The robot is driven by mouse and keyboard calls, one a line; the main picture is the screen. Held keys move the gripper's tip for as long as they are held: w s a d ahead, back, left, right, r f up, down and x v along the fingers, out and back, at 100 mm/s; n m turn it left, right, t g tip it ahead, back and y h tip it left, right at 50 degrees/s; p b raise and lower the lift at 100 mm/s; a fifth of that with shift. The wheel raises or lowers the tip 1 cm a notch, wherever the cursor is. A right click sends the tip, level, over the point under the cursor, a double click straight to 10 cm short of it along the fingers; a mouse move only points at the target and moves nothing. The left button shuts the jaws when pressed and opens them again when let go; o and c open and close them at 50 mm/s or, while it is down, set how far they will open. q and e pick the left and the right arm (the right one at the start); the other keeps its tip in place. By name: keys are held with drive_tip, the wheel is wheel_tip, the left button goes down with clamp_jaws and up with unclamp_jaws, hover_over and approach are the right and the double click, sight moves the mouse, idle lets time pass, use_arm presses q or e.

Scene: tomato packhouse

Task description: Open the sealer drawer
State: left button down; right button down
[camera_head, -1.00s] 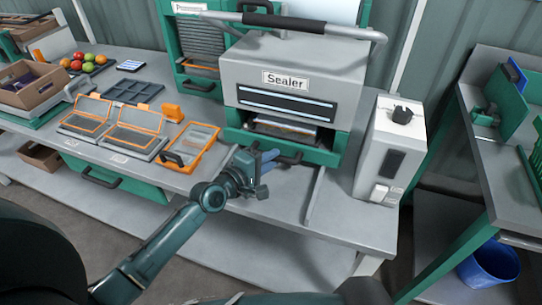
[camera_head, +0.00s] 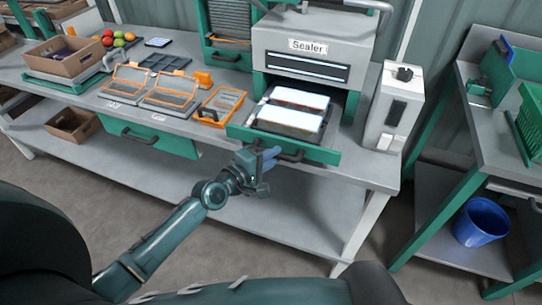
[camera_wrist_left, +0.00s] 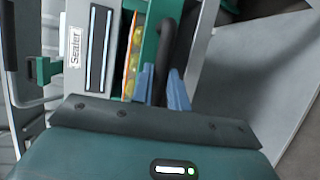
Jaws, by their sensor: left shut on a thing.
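The sealer (camera_head: 309,62) is a grey machine on the bench with a "Sealer" label. Its green drawer (camera_head: 322,155) is pulled well out at the front, and two white-topped trays (camera_head: 288,121) lie side by side in it. My left gripper (camera_head: 270,160) is at the drawer's dark handle (camera_head: 291,156). In the left wrist view, the blue fingers (camera_wrist_left: 161,88) are shut around the black handle bar (camera_wrist_left: 167,55), and some yellow-orange contents (camera_wrist_left: 134,55) show beside the drawer front. My right gripper is not in view.
A grey-white control box (camera_head: 395,107) stands right of the sealer. Orange-rimmed trays (camera_head: 172,92) and a cardboard box (camera_head: 66,57) lie to the left on the bench. A blue bucket (camera_head: 481,222) is at lower right. The floor before the bench is clear.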

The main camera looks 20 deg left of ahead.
use_arm(q)
drive_tip(key=shift+s, duration=0.15)
drive_tip(key=c, duration=1.4)
unclamp_jaws()
drive_tip(key=shift+o, duration=0.2)
drive_tip(key=v, duration=1.3)
drive_tip(key=shift+b, duration=0.4)
drive_tip(key=shift+r, duration=0.15)
